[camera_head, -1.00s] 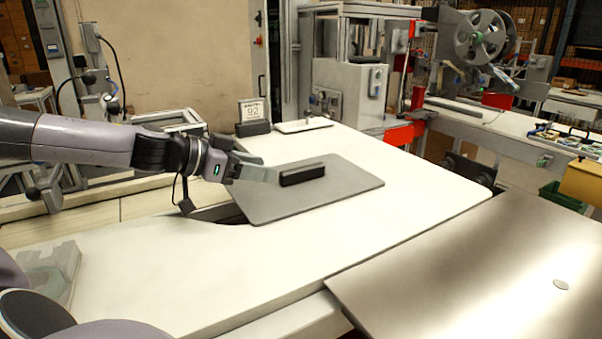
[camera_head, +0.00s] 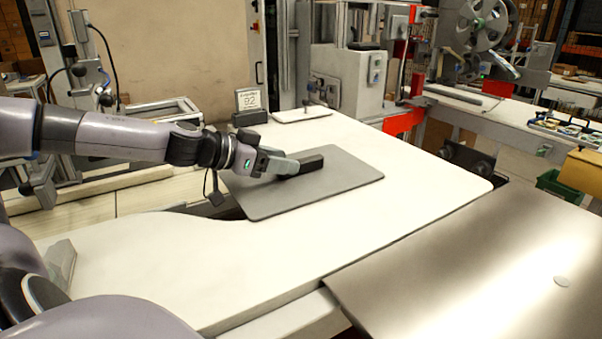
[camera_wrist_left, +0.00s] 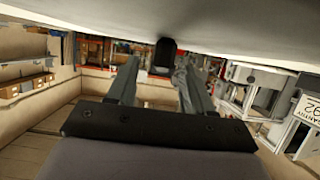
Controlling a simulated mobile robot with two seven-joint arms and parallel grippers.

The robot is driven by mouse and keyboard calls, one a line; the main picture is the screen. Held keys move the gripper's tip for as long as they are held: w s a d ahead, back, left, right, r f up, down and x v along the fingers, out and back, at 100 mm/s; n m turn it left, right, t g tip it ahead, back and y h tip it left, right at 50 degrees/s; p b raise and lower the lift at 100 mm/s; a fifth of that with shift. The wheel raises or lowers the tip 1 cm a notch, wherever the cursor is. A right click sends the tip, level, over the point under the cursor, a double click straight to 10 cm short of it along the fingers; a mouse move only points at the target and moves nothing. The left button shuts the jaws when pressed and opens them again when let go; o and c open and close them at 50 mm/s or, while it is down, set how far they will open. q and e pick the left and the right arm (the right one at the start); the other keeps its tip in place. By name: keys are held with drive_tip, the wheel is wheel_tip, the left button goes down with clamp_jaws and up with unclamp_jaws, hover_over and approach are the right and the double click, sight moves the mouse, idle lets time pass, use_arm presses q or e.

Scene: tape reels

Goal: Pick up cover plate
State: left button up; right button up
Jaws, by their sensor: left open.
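A dark, narrow block (camera_head: 313,157), which I take for the cover plate, lies on a flat grey mat (camera_head: 345,180) on the white table. In the left wrist view its dark end (camera_wrist_left: 165,52) shows ahead, in line with the gap between my fingers. My left gripper (camera_head: 290,166) is low over the mat at the block's left end. Its fingers are apart and also show in the wrist view (camera_wrist_left: 157,82). The near finger hides part of the block in the head view. I cannot tell whether the fingers touch it. My right gripper is out of view.
The white table (camera_head: 270,250) is clear in front of the mat. A sign reading 92 (camera_head: 250,105) and a small white tray (camera_head: 301,114) stand behind it. A bare metal surface (camera_head: 480,270) lies at the front right.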

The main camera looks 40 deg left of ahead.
use_arm(q)
drive_tip(key=shift+x, duration=0.8)
clamp_jaws()
drive_tip(key=shift+r, duration=0.15)
